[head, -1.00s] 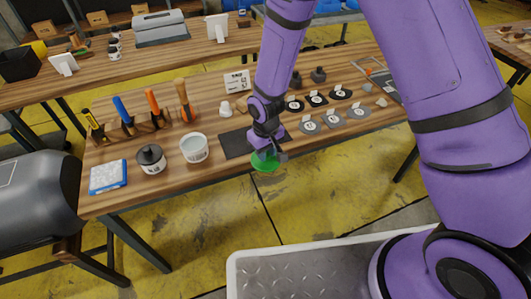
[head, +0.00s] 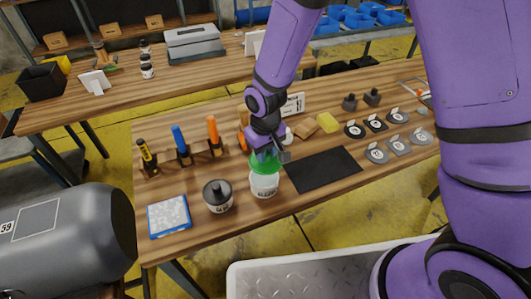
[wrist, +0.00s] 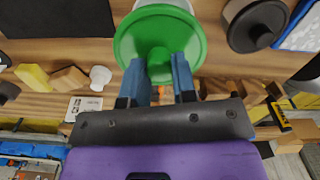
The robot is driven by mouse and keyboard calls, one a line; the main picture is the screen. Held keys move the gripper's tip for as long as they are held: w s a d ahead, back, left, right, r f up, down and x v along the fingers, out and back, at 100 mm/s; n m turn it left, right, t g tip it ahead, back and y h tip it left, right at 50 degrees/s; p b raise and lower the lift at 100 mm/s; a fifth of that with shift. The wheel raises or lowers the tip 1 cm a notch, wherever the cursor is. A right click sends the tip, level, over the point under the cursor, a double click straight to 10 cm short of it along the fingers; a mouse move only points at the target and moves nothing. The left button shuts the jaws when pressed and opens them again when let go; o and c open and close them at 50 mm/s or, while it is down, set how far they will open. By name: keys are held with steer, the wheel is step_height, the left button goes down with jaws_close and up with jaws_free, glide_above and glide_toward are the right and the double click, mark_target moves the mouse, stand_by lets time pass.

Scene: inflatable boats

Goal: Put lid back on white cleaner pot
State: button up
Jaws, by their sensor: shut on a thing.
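The green lid (head: 263,165) is in my gripper (head: 268,153), which is shut on the lid's raised knob. The white cleaner pot (head: 264,187) stands upright on the wooden bench, directly below the lid in the head view. In the wrist view, the lid (wrist: 125,42) covers most of the pot, and only part of the white pot (wrist: 160,4) shows beyond its rim. My gripper (wrist: 160,68) has a blue finger on each side of the green knob. I cannot tell whether the lid touches the pot's rim.
A black-lidded pot (head: 218,200) stands close left of the white pot. A blue-edged tray (head: 169,217) lies further left. Upright tools with orange and blue handles (head: 179,138) stand behind. A dark mat (head: 323,169) lies bare to the right.

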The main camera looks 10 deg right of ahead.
steer(key=shift+w+a+f, duration=0.1)
steer(key=shift+a+f, duration=0.05)
steer(key=shift+a, duration=0.05)
steer(key=shift+f, duration=2.95)
steer(key=shift+f, duration=0.15)
steer(key=o, duration=1.5)
steer(key=shift+c, duration=0.2)
steer(key=shift+r, duration=3.5)
